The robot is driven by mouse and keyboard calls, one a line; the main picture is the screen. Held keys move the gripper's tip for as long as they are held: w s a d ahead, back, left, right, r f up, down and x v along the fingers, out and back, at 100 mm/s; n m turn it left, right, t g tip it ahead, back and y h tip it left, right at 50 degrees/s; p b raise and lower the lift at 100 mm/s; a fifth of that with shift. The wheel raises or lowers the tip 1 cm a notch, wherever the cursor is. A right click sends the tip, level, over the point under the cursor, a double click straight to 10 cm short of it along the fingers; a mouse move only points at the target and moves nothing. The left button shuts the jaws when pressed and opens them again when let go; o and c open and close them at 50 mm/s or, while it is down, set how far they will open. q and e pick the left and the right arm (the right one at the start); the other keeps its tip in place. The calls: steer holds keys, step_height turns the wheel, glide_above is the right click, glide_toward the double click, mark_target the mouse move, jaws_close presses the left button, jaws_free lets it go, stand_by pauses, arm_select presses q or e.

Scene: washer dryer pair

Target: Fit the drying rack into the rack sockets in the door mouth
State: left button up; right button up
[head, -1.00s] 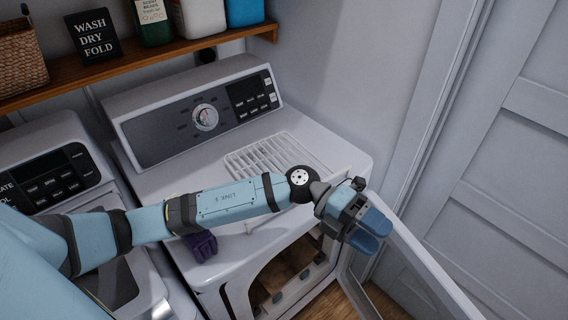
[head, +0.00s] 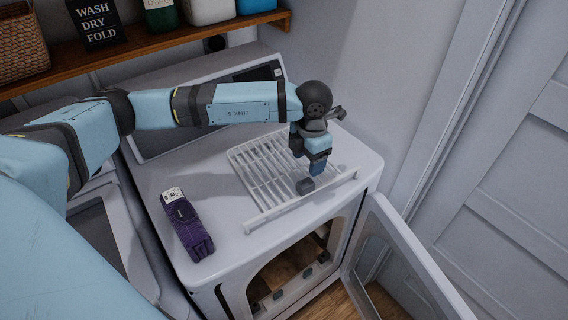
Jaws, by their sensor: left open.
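The drying rack (head: 263,177), a white slatted grid with a long front bar, lies flat on top of the dryer (head: 205,184). My left gripper (head: 312,177) points down over the right part of the rack, its two fingers apart. I cannot tell whether the fingers touch the rack. The gripper and wrist hide some slats. The dryer's door mouth (head: 250,291) is open at the front below. Small grey fittings (head: 307,271) show on its inner lower edge; they look like the rack sockets. My right gripper is out of view.
The dryer door (head: 408,262) hangs open to the right of the mouth. A purple object (head: 187,225) with a white label lies on the dryer top left of the rack. A wooden shelf (head: 150,56) with containers runs behind. A wall and panelled door stand right.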

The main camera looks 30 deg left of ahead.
mark_target(306, 182)
arm_select(q)
step_height(306, 182, down, 3)
steer(key=shift+r, duration=0.15)
steer(key=f+p, duration=0.1)
steer(key=f, duration=0.1)
steer(key=s+f+p, duration=0.1)
steer(key=f, duration=0.1)
steer(key=shift+d, duration=0.1)
steer(key=shift+w+f, duration=0.1)
steer(key=shift+f, duration=0.5)
steer(key=c, duration=1.1)
steer(key=shift+c, duration=0.2)
steer(key=shift+r, duration=0.15)
